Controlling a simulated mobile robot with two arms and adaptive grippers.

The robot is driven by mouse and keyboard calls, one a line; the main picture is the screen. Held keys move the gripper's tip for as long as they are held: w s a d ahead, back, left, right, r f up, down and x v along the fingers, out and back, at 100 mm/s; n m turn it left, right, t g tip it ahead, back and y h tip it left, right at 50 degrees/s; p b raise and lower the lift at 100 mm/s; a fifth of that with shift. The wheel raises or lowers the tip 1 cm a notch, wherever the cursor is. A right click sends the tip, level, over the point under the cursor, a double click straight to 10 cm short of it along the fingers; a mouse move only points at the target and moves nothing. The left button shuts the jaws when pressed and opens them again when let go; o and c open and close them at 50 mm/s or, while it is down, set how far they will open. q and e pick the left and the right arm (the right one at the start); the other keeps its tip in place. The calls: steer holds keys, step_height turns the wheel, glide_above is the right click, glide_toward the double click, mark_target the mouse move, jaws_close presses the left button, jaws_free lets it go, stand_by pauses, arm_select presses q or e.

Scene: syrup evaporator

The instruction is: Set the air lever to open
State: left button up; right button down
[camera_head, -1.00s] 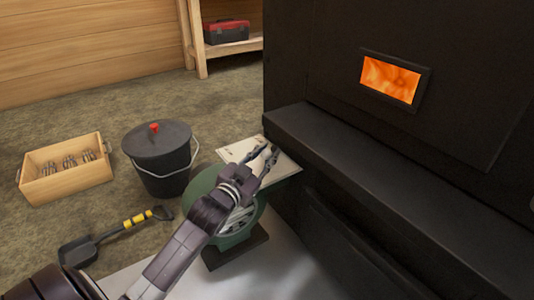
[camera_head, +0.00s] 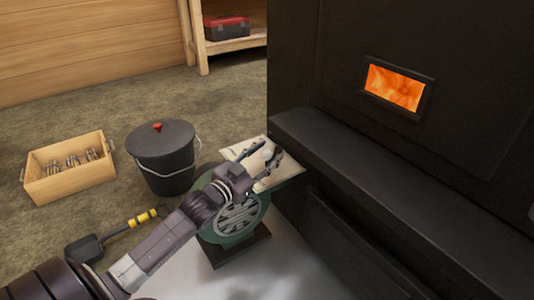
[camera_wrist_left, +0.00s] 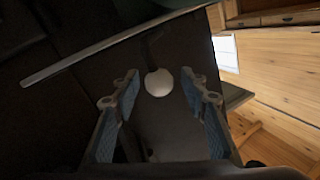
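The air lever's round white knob (camera_wrist_left: 158,83) is in the left wrist view, on a short dark stem. It sits between and beyond the two blue-padded fingers of my left gripper (camera_wrist_left: 165,100), with gaps on both sides. In the head view my left gripper (camera_head: 264,153) is open, above a pale labelled plate (camera_head: 290,171) beside the black evaporator. A small light spot between the fingers there is probably the knob. The lever's setting cannot be read. My right gripper is in neither view.
A green blower (camera_head: 238,239) stands below my left wrist. The black evaporator (camera_head: 400,160) with a glowing window (camera_head: 394,87) fills the right. A lidded black bucket (camera_head: 162,165), a wooden crate (camera_head: 50,182) and a shovel (camera_head: 86,248) are on the floor at left.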

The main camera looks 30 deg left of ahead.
arm_select(q)
steer(key=shift+s, duration=0.1)
steer(key=s, duration=1.2)
steer(key=shift+a, duration=0.3)
steer(key=shift+w, duration=0.1)
steer(key=shift+c, duration=0.3)
